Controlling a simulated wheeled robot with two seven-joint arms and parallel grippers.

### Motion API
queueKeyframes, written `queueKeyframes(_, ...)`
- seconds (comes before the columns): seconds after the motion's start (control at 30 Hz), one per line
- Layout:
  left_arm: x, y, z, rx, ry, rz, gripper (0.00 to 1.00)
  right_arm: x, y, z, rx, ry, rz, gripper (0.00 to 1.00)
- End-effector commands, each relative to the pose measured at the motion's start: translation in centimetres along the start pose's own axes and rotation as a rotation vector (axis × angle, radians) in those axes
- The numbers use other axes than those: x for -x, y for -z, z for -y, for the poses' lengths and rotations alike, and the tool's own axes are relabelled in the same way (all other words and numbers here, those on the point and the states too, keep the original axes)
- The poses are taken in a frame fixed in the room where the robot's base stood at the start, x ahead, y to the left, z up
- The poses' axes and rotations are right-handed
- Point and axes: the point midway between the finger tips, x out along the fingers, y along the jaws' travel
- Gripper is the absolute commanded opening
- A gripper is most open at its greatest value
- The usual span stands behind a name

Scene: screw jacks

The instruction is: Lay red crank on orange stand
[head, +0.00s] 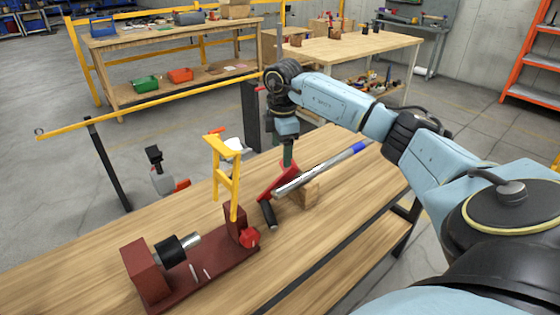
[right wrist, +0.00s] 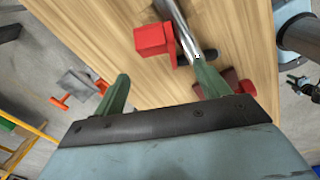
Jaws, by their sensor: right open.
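The red crank (head: 275,183) lies on the bench, with a black grip (head: 268,214) at its near end. A yellow-orange stand (head: 222,147), the only thing like the orange stand, rises upright left of the crank. My right gripper (head: 287,157) points down over the crank's far end; its green fingers are apart in the right wrist view (right wrist: 163,86). There, a red block (right wrist: 155,40) lies ahead of the fingers and another red part (right wrist: 236,86) is partly hidden by the right finger. Contact is unclear. My left gripper is out of view.
A dark red screw jack (head: 190,275) is at the bench's near left. A silver bar with a blue end (head: 320,168) lies slanted close to the crank, over a wooden block (head: 306,194). Bare bench top (head: 345,200) lies to the right.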

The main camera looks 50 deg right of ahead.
Motion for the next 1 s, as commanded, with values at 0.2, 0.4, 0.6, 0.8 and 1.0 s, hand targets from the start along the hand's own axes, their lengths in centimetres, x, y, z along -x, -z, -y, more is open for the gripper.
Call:
queueKeyframes(0.2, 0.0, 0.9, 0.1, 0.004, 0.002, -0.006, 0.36, -1.6, 0.1, 0.0, 0.0, 0.002, 0.0, 0.75)
queueKeyframes(0.4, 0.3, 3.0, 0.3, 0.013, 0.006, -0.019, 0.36, -4.5, 0.2, 0.0, 0.001, 0.002, 0.001, 0.75)
queueKeyframes(0.6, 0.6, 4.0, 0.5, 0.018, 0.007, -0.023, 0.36, -6.0, 0.3, 0.0, 0.001, 0.0, -0.001, 0.75)
queueKeyframes(0.8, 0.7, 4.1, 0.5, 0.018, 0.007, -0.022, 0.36, -6.0, 0.3, 0.0, 0.001, -0.001, -0.001, 0.75)
queueKeyframes(1.0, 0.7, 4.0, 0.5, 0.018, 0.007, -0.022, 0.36, -6.0, 0.3, 0.0, 0.001, -0.001, -0.001, 0.5)
